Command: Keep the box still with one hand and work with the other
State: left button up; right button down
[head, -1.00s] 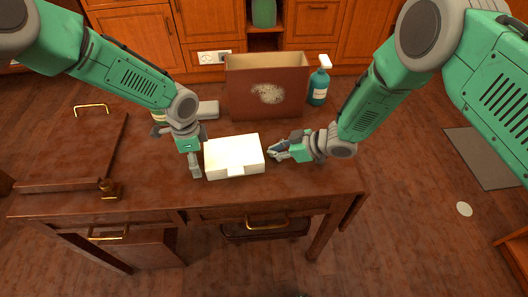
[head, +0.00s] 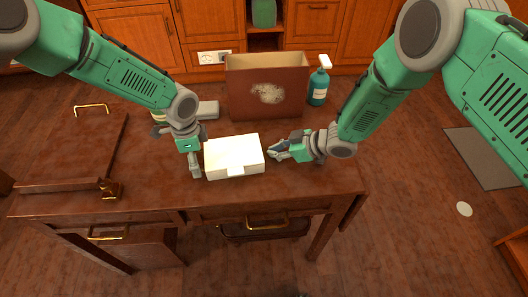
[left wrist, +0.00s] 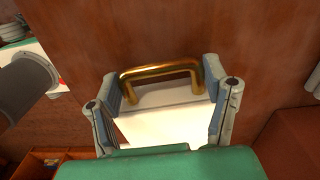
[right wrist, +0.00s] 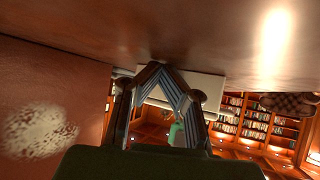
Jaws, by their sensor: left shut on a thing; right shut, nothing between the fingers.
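The white box (head: 232,152) lies closed on the wooden table, with a small tab on its front side. My left gripper (head: 195,170) points down at the box's left end. In the left wrist view, white surface (left wrist: 165,124) and a brass handle (left wrist: 160,72) show between its fingers (left wrist: 165,95); I take it as shut on the box, though the contact itself is hard to see. My right gripper (head: 272,153) is shut and empty just beside the box's right end. Its fingertips meet in the right wrist view (right wrist: 155,68). I cannot tell whether they touch the box.
A large brown open-topped bin (head: 240,95) with a pale patch stands behind the box. A teal spray bottle (head: 318,86) is right of it. A wooden panel with a brass handle (head: 92,107) lies at the left. The table top (head: 320,185) is bare at the front right.

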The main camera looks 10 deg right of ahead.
jog(key=shift+a, duration=0.15)
jog(key=shift+a, duration=0.3)
jog(key=shift+s+a+r, duration=0.1)
jog(key=shift+a, duration=0.15)
dwell(0.4)
jog(key=shift+d, duration=0.65)
jog(key=shift+w+d, duration=0.2)
jog(key=shift+d, duration=1.3)
jog(key=shift+w+d, duration=0.15)
jog(key=shift+d, duration=1.35)
